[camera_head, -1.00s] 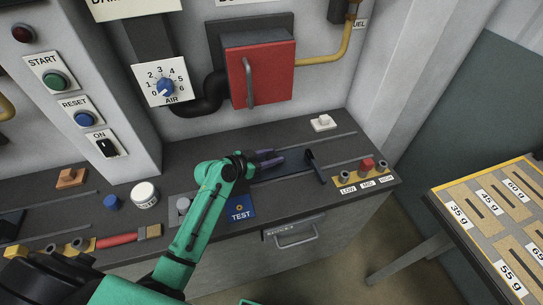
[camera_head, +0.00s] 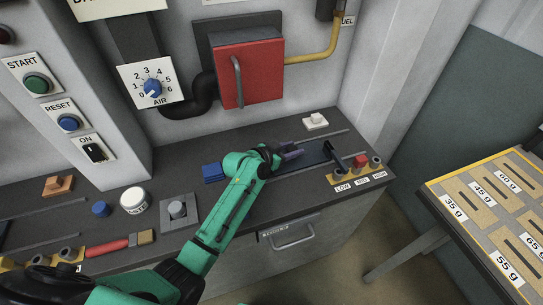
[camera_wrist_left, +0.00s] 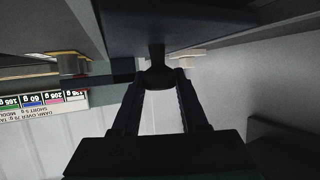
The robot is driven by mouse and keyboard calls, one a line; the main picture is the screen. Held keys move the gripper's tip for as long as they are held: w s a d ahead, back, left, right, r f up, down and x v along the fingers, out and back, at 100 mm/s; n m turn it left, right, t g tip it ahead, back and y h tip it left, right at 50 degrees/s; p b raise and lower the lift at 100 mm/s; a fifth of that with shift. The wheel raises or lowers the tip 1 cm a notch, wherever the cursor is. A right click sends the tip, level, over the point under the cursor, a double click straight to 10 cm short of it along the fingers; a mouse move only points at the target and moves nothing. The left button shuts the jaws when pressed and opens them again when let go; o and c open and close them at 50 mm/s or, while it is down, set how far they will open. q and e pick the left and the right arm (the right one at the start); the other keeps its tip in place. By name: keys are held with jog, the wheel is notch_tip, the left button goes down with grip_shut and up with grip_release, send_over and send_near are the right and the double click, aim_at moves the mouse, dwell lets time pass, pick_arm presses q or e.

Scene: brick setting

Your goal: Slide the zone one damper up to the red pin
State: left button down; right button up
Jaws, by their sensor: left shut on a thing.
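The zone one damper (camera_head: 300,157) is a dark flat plate in a slot between two rails on the right bench top. A black upright arm (camera_head: 335,155) stands at its right end. My left gripper (camera_head: 290,151) is shut on the damper's dark knob, mostly hidden by the fingers in the head view. In the left wrist view, the dark knob (camera_wrist_left: 158,77) sits between the fingertips. The red pin (camera_head: 361,161) stands in the middle position of the yellow LOW, MID, HIGH strip. The upright arm is left of the pin, with a small gap.
A white knob (camera_head: 316,121) sits behind the rails. A red door (camera_head: 250,75) with a handle is on the wall. A blue block (camera_head: 212,172), a grey plate with a peg (camera_head: 178,210) and a white jar (camera_head: 134,200) lie left of my arm. A weight board (camera_head: 490,210) stands right.

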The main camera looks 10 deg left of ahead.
aim_at(301, 147)
pick_arm(q)
jog(key=w+d, duration=0.2)
jog(key=d, duration=0.1)
jog(key=shift+c, duration=2.2)
grip_release()
jog(key=shift+s, duration=0.1)
jog(key=shift+s+a, duration=0.15)
jog(key=shift+a, duration=0.05)
jog(key=b+v, duration=0.2)
jog(key=v, duration=1.2)
jog(key=shift+r, duration=0.2)
